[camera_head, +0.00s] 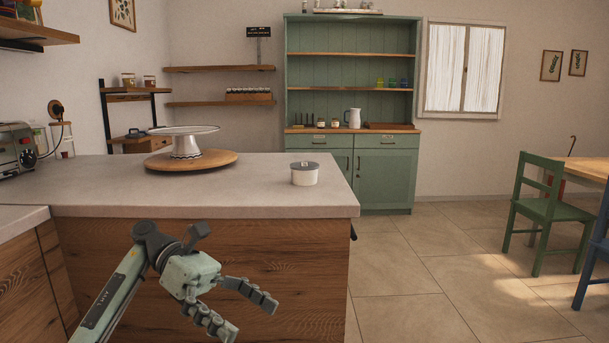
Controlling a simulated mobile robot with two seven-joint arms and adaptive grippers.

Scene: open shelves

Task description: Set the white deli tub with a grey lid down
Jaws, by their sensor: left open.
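The white deli tub with a grey lid (304,175) stands upright on the light grey counter (255,188), near its right end. My left gripper (256,316) is in front of the counter's wooden front panel, below the countertop and to the lower left of the tub. Its two fingers are spread apart with nothing between them. It is clear of the tub. My right gripper does not show.
A cake stand (186,142) stands on a round wooden board (212,159) at the counter's back left. A toaster oven (14,152) is at the far left. The countertop around the tub is clear. A green cabinet (384,183) and a green chair (540,211) stand beyond.

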